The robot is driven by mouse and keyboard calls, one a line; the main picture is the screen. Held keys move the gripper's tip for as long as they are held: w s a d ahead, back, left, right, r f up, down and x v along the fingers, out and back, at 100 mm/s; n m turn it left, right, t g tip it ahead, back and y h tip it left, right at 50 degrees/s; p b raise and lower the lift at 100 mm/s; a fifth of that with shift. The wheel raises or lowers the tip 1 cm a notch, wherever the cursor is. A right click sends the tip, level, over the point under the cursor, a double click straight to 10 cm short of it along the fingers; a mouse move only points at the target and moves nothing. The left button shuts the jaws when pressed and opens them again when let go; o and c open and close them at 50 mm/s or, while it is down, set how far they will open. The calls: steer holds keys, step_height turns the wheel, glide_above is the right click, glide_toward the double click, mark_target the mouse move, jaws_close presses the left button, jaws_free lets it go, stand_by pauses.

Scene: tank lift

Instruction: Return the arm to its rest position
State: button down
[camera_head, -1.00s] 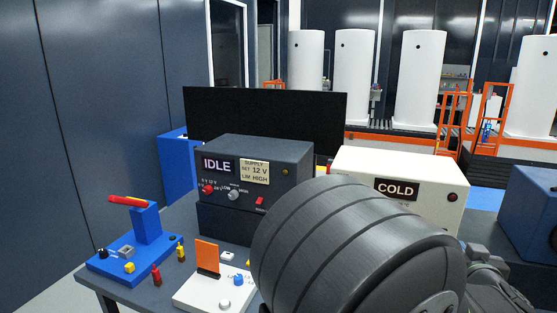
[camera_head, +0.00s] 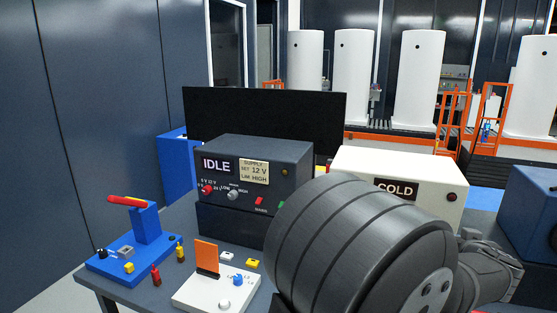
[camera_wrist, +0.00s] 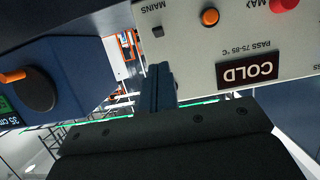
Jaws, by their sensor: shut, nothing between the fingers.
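My gripper (camera_wrist: 160,82) shows in the wrist view as narrow dark fingers closed together, with nothing between them. They point up the picture from the wide black gripper body, beside the white box (camera_wrist: 236,40) with the COLD display, which appears upside down. I cannot tell whether the fingers touch the box. In the head view my large grey arm link fills the lower right and hides part of the white box (camera_head: 420,172). My fingers cannot be made out there.
A dark power supply reading IDLE (camera_head: 285,160), a blue lever device (camera_head: 148,225) and a white board with an orange flag (camera_head: 195,292) stand on the bench. A black screen (camera_head: 260,110) is behind. A blue box (camera_head: 530,205) stands at right.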

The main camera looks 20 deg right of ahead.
steer(key=v, duration=0.9)
stand_by(1.0)
